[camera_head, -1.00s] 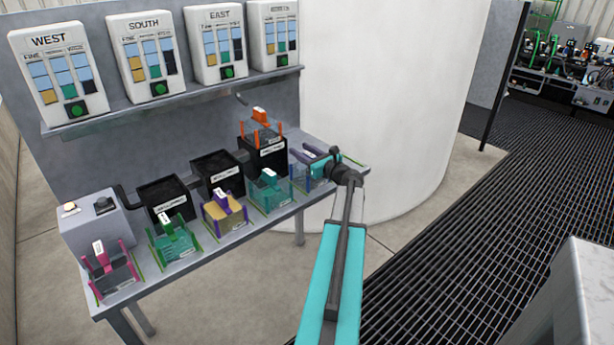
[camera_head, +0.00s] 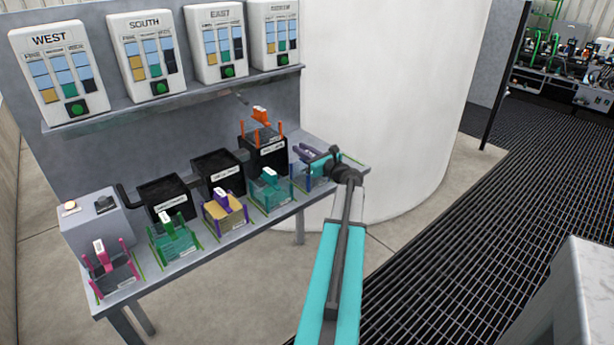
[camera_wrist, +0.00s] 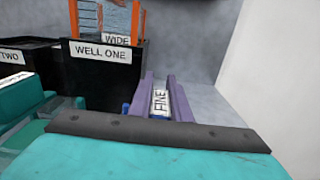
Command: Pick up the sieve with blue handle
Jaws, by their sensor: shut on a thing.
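My gripper (camera_head: 322,166) comes in from the right and is shut on this sieve. I cannot tell whether the sieve is clear of the bench.
A black well labelled WELL ONE (camera_wrist: 101,52) with an orange sieve (camera_head: 261,130) stands left of the gripper. A teal sieve (camera_head: 269,187) is close on the left. More sieves and black wells line the bench. A white curved wall (camera_head: 390,110) rises behind.

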